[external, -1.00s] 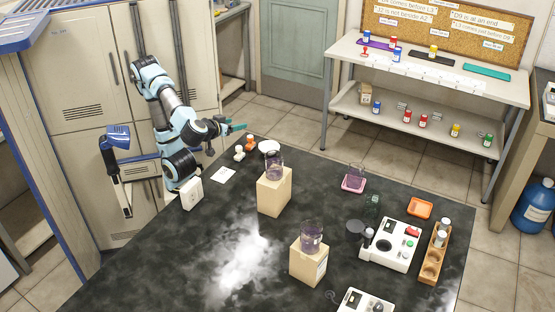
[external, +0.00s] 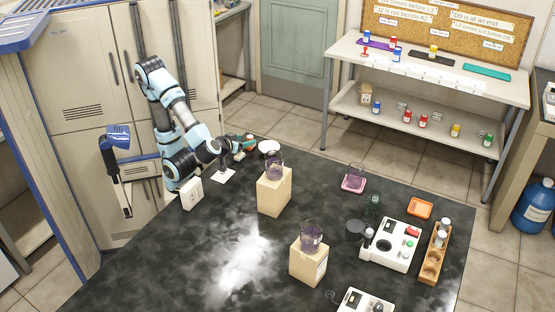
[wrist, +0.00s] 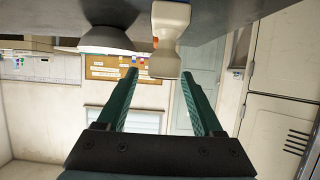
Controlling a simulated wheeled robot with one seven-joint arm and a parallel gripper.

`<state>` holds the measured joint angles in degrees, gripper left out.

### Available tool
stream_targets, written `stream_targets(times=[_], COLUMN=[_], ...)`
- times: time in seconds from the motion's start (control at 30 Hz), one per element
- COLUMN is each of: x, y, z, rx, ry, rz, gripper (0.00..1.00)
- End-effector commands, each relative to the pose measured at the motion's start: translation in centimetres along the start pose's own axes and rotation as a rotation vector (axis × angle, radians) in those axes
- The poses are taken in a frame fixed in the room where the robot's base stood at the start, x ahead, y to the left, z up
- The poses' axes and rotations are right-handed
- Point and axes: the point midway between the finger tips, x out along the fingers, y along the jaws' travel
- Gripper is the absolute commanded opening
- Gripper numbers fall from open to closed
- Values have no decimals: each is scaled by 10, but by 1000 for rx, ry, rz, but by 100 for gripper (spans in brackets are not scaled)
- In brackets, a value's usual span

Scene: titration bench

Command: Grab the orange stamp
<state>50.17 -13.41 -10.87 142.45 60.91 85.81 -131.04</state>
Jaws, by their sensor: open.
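The orange stamp (external: 250,138) stands at the far left corner of the black bench, partly covered by my gripper (external: 245,143) in the external view. A white stamp-shaped piece stands close beside it. In the wrist view, which is upside down, my gripper (wrist: 158,76) is open with its two green fingers apart and nothing held. The white piece (wrist: 170,38) is large just ahead of the fingers, near the right one. Only a small orange bit (wrist: 155,42) shows at its left edge, behind it.
A white bowl (external: 269,147) sits just right of the stamps and shows in the wrist view too (wrist: 105,40). A white card (external: 223,176) lies in front. A beaker on a tan block (external: 273,192) stands to the right.

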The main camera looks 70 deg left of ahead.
Motion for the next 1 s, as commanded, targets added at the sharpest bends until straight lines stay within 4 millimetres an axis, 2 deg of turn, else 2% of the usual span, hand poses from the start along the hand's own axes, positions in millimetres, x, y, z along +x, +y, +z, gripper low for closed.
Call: stream_targets(times=[0.33,0.63,1.0], x=[45,50,50], y=[-2,-1,-1], z=[-2,-1,-1], rx=[1,1,1], ry=[1,0,0], rz=[-3,0,0], gripper=[68,68,28])
